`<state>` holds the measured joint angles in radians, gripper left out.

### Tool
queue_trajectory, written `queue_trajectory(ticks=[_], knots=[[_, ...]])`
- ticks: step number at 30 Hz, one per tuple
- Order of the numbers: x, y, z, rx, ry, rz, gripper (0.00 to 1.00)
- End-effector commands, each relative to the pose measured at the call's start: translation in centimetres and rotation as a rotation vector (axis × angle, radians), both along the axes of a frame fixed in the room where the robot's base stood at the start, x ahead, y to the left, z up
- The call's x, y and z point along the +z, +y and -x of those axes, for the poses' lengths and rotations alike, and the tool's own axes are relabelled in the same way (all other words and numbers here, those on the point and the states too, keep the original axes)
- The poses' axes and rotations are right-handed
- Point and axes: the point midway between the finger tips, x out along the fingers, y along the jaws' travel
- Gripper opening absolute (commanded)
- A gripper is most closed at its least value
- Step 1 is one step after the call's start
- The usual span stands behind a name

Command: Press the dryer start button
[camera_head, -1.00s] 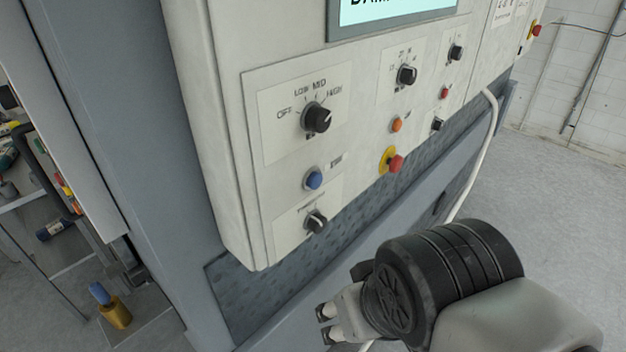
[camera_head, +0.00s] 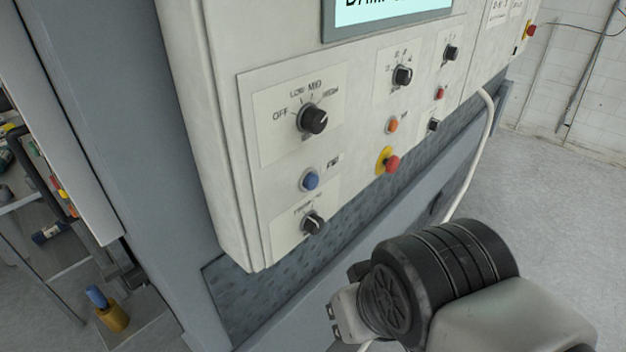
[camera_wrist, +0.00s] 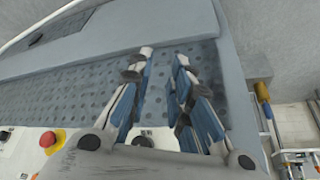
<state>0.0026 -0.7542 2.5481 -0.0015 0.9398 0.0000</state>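The control panel (camera_head: 240,160) carries a blue button (camera_head: 310,180), an orange button (camera_head: 392,125) and a small red button (camera_head: 440,93). Their labels are too small to read, so I cannot tell which one starts the dryer. My gripper (camera_head: 334,318) is low in front of the panel, below and right of the blue button, apart from all buttons. In the wrist view my gripper (camera_wrist: 164,57) is open and empty, its fingers a small gap apart over the dimpled grey plate (camera_wrist: 75,95). The gripper base hides part of the panel there.
A red mushroom button on a yellow collar (camera_head: 389,162) juts out; it also shows in the wrist view (camera_wrist: 50,140). Dark knobs (camera_head: 313,119) (camera_head: 313,223) stand above and below the blue button. A white hose (camera_head: 480,150) hangs at right. Floor beyond is clear.

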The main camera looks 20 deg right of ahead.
Motion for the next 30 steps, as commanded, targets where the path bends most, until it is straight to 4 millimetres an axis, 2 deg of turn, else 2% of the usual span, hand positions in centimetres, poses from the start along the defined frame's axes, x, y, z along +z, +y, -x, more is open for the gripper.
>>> queue_trajectory(ticks=[7,30], knots=[[0.0,0.0,0.0,0.0,0.0,0.0,0.0],[0.0,0.0,0.0,0.0,0.0,0.0,0.0]])
